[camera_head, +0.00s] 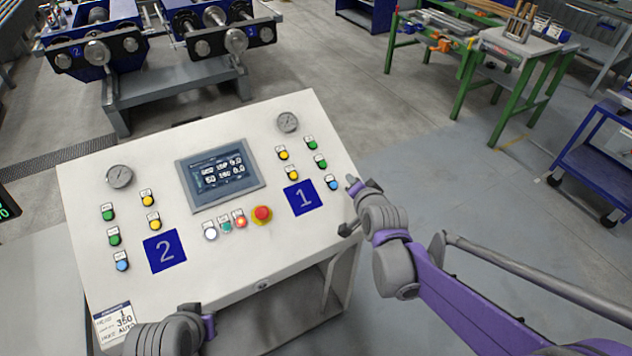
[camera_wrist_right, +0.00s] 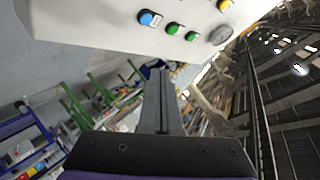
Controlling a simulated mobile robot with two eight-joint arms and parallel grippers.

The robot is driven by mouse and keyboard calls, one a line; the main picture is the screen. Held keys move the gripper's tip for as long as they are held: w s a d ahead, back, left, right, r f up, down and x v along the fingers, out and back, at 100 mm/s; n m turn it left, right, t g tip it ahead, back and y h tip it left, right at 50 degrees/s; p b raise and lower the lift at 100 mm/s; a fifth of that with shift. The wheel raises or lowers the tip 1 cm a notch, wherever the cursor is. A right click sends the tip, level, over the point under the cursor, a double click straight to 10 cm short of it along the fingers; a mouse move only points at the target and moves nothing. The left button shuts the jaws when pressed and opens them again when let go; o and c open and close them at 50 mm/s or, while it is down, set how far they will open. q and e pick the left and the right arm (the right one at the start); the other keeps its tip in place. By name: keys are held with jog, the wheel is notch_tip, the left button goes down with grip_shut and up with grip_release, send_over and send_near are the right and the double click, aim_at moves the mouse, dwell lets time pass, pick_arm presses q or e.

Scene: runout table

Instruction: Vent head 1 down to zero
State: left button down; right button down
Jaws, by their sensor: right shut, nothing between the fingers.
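The sloped control panel (camera_head: 210,265) has a blue plate marked 1 (camera_head: 302,197) on its right part. Head 1's column holds green buttons (camera_head: 320,162) and a blue button (camera_head: 332,183) at its lower end. A round gauge (camera_head: 287,122) sits above; its needle is too small to read. My right gripper (camera_head: 351,182) is shut and empty, just right of the blue button and seemingly apart from it. In the right wrist view, the closed fingers (camera_wrist_right: 160,75) point below the blue button (camera_wrist_right: 150,18). My left gripper's fingers are out of view; part of that arm shows at bottom.
The panel's left part has a plate marked 2 (camera_head: 164,250) with its own buttons and gauge (camera_head: 119,176). A lit display (camera_head: 220,178) and a red emergency knob (camera_head: 262,215) lie between. Open floor is at the right; green-legged benches (camera_head: 510,110) stand farther back.

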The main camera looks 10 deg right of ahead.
aim_at(334, 185)
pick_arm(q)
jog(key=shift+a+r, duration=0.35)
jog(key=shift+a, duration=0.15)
pick_arm(e)
jog(key=w, duration=0.2)
jog(key=w+a+m, duration=0.1)
jog(key=shift+r+t, duration=0.35)
jog(key=shift+t, duration=0.05)
